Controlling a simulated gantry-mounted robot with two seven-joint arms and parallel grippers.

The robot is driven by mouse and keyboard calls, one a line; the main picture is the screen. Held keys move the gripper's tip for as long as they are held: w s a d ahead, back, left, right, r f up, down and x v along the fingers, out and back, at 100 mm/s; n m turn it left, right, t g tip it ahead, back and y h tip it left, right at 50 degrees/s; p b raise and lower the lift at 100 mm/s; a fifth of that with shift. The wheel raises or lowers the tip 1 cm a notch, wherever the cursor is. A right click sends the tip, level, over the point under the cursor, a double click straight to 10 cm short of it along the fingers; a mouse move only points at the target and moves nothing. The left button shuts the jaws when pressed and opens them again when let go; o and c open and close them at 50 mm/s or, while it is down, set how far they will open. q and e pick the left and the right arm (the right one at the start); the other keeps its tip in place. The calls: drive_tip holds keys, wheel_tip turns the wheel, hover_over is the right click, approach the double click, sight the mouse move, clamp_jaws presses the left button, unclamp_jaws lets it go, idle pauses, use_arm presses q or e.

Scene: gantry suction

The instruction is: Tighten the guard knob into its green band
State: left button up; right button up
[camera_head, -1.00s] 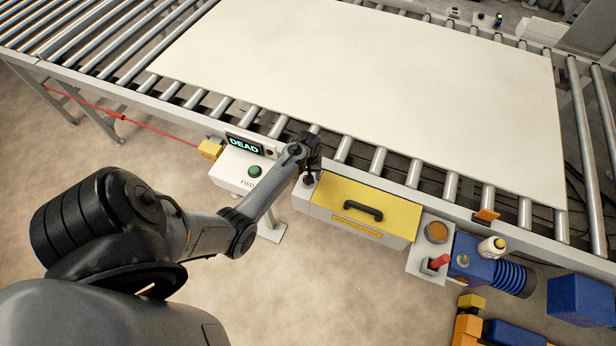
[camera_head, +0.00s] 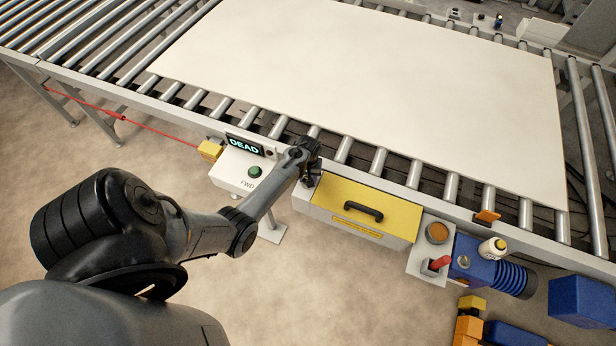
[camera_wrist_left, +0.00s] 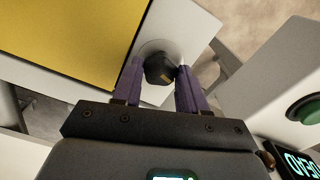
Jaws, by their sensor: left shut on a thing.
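The guard knob (camera_wrist_left: 158,68) is a dark, faceted knob on a pale plate at the end of the yellow guard cover, seen in the left wrist view. My left gripper (camera_wrist_left: 160,80) has its two purple fingers on either side of the knob and is shut on it. In the head view my left gripper (camera_head: 308,180) is at the left end of the yellow guard (camera_head: 345,200) and hides most of the knob. A small yellowish mark shows on the knob. I cannot make out a green band. My right gripper is not in view.
A large pale sheet (camera_head: 370,80) lies on the rollers behind.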

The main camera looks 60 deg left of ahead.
use_arm(q)
drive_tip(key=shift+r+p, duration=0.2)
drive_tip(key=shift+p, duration=0.15)
drive_tip(key=m+p, duration=0.3)
drive_tip(key=shift+r+m, duration=0.1)
drive_tip(key=shift+m, duration=0.3)
drive_tip(key=shift+f+m, duration=0.25)
drive_tip(key=shift+m, duration=0.35)
drive_tip(key=o, duration=1.1)
drive_tip(key=shift+c, duration=0.2)
wheel_tip(320, 180, up, 11)
drive_tip(key=p, duration=0.2)
drive_tip(key=shift+f, duration=0.15)
